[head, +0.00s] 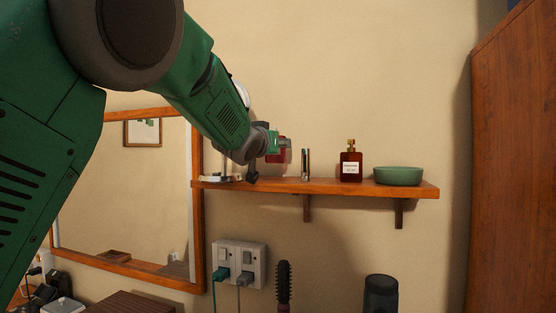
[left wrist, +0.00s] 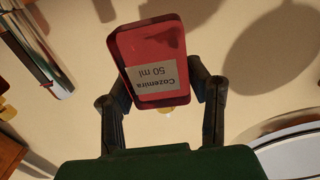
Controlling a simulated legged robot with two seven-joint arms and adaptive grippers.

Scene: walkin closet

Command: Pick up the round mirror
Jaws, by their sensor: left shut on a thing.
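The round mirror (head: 242,94) stands at the left end of the wooden shelf and is mostly hidden behind my left arm. Its base (head: 218,179) shows on the shelf; a curved rim, likely the mirror's, shows at the lower right of the left wrist view (left wrist: 292,152). My left gripper (head: 276,147) is shut on a red bottle (left wrist: 150,62) labelled "Cozemira 50 ml", not on the mirror. The bottle also shows in the head view (head: 283,156), just above the shelf; I cannot tell whether it touches it. My right gripper is not in view.
The wooden shelf (head: 330,187) also holds a slim metallic tube (head: 306,164), a brown bottle (head: 350,163) and a green bowl (head: 398,175). A framed wall mirror (head: 197,235) hangs at left. Sockets with plugs (head: 240,263) are below. A wooden cabinet (head: 515,160) stands at right.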

